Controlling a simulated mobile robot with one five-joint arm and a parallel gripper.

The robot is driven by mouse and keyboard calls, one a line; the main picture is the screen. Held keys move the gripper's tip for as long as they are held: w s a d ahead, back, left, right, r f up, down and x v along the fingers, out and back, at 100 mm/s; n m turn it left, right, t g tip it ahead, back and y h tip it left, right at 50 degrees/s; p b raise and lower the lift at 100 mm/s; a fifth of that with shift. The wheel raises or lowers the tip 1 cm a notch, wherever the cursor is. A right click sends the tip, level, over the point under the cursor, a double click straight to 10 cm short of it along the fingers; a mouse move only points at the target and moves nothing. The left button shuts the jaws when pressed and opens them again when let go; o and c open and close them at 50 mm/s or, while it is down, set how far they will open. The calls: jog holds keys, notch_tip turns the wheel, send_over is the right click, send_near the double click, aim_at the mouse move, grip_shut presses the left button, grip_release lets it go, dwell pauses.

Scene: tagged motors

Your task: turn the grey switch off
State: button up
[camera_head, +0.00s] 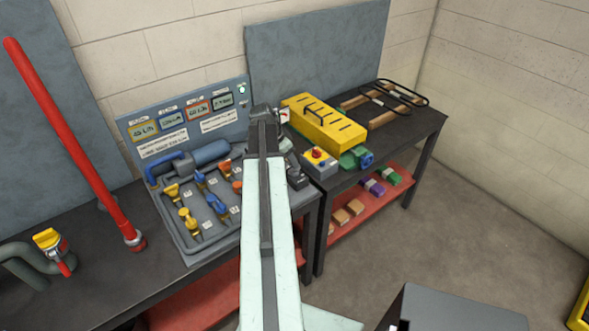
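A small grey switch box (321,168) with a yellow face and a red knob stands near the front edge of the dark bench, just right of my arm. I cannot tell the knob's setting at this size. My arm rises through the middle of the head view and covers part of the bench. Dark parts at its far end, around my gripper (297,180), sit close to the left of the switch box. The fingertips are not clear, so I cannot tell whether they are open or touch anything.
A yellow case (324,122) stands behind the switch box, with a green motor (352,158) to its right. A grey tool tray (178,228) and a tagged panel (160,142) lie left. A red pipe (70,130) stands farther left.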

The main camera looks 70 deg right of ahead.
aim_at(294, 171)
jog(key=b+x, duration=0.5)
jog(key=x, duration=0.1)
jog(key=shift+d+f, duration=0.1)
jog(key=shift+f, duration=0.35)
jog(key=shift+r, duration=0.15)
jog(key=shift+c, duration=0.3)
